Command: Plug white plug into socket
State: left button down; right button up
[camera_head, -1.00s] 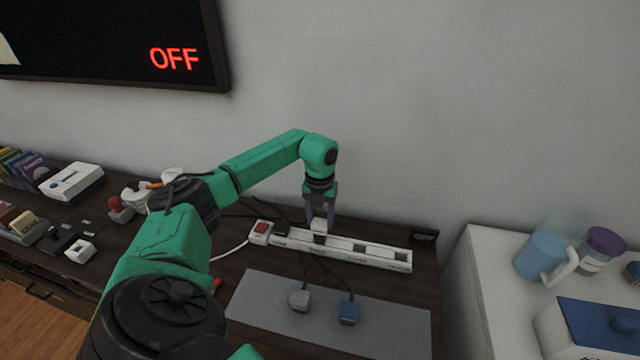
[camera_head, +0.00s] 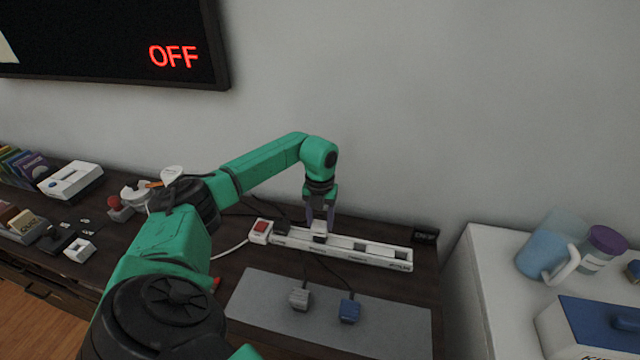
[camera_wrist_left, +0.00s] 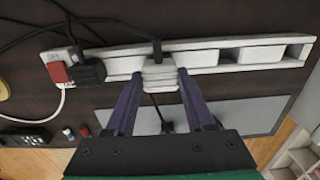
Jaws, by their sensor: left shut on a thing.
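The white plug (camera_wrist_left: 160,78) is between the fingers of my left gripper (camera_wrist_left: 157,90) in the wrist view, with a dark cord rising from it. In the head view the white plug (camera_head: 319,228) is at the white power strip (camera_head: 345,257), left of the strip's middle, and my left gripper (camera_head: 320,217) is shut on it from above. I cannot tell whether its prongs are fully seated. A black plug (camera_wrist_left: 92,73) sits in the socket next to the red switch (camera_wrist_left: 60,72). Sockets right of the white plug are empty. My right gripper is not in view.
A grey plug (camera_head: 299,299) and a blue plug (camera_head: 349,311) lie on a grey mat (camera_head: 255,300) in front of the strip. A wall screen (camera_head: 110,40) reads OFF. A white cabinet (camera_head: 485,285) with a mug (camera_head: 540,257) stands at the right.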

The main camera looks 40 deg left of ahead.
aim_at(320, 224)
pick_arm(q)
jog(key=shift+f+b, duration=0.85)
jog(key=shift+f, duration=0.6)
jog(key=shift+c, duration=0.9)
grip_release()
notch_tip(320, 224, up, 15)
jog(key=shift+f+b, duration=0.15)
jog(key=shift+b, duration=0.3)
jog(key=shift+f, duration=0.1)
